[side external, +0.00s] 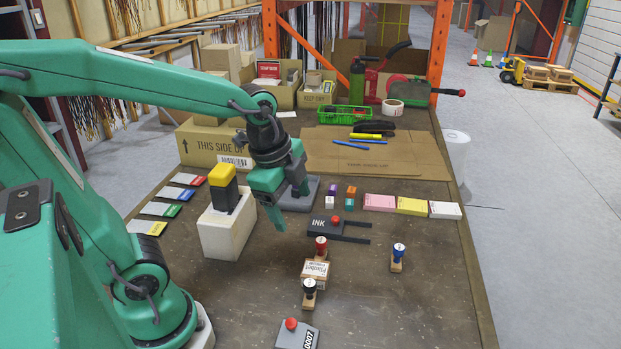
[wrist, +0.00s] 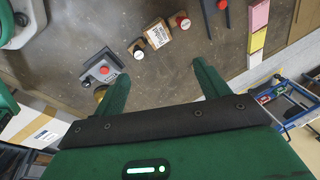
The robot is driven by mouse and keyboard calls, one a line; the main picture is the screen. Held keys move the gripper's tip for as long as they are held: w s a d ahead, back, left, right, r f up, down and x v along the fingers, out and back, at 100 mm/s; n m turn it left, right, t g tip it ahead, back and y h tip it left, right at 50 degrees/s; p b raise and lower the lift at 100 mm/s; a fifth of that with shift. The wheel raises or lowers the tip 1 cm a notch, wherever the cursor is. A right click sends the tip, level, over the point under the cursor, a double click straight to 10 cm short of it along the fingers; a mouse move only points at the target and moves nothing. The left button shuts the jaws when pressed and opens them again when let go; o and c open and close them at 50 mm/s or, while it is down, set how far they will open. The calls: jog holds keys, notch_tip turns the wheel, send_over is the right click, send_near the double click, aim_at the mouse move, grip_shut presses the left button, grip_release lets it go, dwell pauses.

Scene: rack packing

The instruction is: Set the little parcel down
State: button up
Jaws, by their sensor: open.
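The little parcel (side external: 314,272) is a small brown box with a white printed label. It sits on the dark bench between a red-knobbed stamp (side external: 321,248) behind it and a black-knobbed stamp (side external: 309,293) in front. My gripper (side external: 289,207) is open and empty, pointing down above the bench, left of and behind the parcel in the side view. In the wrist view the parcel (wrist: 157,33) lies beyond the fingertips of my gripper (wrist: 158,72), apart from both fingers. I cannot tell whether the stamps touch the parcel.
A white block with a yellow-topped item (side external: 222,215) stands left of my gripper. An ink pad (side external: 327,225) lies behind the parcel, a blue-knobbed stamp (side external: 397,258) to its right, and a grey red-buttoned device (side external: 293,336) in front. The bench's right front is clear.

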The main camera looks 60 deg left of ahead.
jog(key=s+r+n+t, duration=0.2)
jog(key=s+n, duration=0.3)
jog(key=n, duration=0.7)
jog(key=shift+s+a+r+t, duration=0.2)
jog(key=shift+r+t, duration=0.1)
jog(key=shift+r, duration=0.55)
